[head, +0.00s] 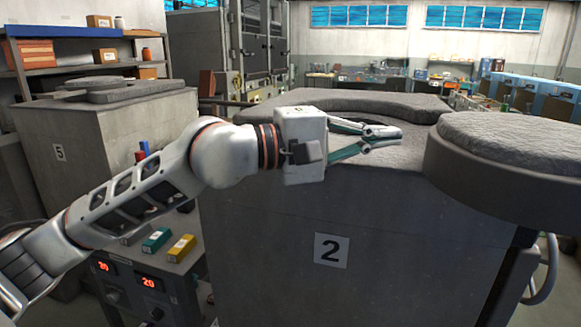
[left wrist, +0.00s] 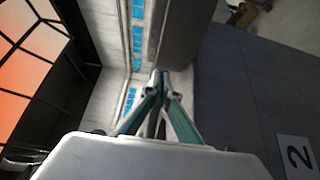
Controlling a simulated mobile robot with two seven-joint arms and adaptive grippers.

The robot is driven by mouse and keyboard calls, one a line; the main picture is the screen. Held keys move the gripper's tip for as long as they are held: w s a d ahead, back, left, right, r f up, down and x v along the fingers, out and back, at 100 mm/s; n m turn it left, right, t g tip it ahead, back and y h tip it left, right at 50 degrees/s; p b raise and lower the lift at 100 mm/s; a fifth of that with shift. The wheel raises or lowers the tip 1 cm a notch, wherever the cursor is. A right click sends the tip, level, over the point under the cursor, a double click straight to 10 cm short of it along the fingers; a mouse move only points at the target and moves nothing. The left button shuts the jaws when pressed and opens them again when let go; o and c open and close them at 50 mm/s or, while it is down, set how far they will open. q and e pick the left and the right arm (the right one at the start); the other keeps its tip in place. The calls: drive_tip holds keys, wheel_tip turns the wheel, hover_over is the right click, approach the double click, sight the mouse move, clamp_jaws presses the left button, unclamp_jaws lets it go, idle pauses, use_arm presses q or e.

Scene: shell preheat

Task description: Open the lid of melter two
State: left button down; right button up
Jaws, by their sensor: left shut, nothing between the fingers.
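Melter two (head: 265,245) is a large grey box with a "2" label (head: 331,250) on its front. The label also shows in the left wrist view (left wrist: 298,156). Its thick round grey lid (head: 515,165) is swung out to the right and overhangs the box's right side. Part of a curved rim (head: 350,103) shows on the top; my gripper and arm hide some of the top. My left gripper (head: 398,135) is shut and empty, above the front of the top, with its fingertips pointing right, just left of the lid. I cannot tell whether they touch it. My right gripper is not in view.
Melter five (head: 110,150) stands at the left with its own lid on top. A control panel with red displays (head: 150,282) and small coloured boxes (head: 156,240) stands low between the two melters. Shelves (head: 80,32) are behind at left. A pipe handle (head: 545,280) is at lower right.

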use_arm(q)
drive_tip(key=s+a, duration=1.3)
drive_tip(key=s, duration=0.2)
drive_tip(key=w+a+f+m+t+y+p, duration=0.1)
drive_tip(key=w+a+f+m+t+y, duration=0.25)
drive_tip(key=f+m, duration=0.55)
drive_tip(key=w+a+f+m+t+y, duration=0.2)
drive_tip(key=w+a+f+m+t, duration=0.4)
drive_tip(key=f, duration=0.4)
drive_tip(key=w+a+f+m+t+y+p, duration=0.1)
drive_tip(key=w+a+f+m+t+y, duration=0.2)
drive_tip(key=f+m, duration=0.65)
drive_tip(key=s+a+f+n+g+y, duration=0.25)
drive_tip(key=f+n, duration=0.35)
drive_tip(key=f, duration=0.5)
drive_tip(key=s+a+f+n+g+y, duration=0.1)
drive_tip(key=s+a+f+n+y, duration=0.25)
drive_tip(key=f, duration=0.65)
drive_tip(key=s+a+f+n+g+p, duration=0.1)
drive_tip(key=s+f+n+g, duration=0.3)
drive_tip(key=s+f, duration=0.9)
drive_tip(key=f+n, duration=0.1)
drive_tip(key=n, duration=0.2)
drive_tip(key=shift+s, duration=0.15)
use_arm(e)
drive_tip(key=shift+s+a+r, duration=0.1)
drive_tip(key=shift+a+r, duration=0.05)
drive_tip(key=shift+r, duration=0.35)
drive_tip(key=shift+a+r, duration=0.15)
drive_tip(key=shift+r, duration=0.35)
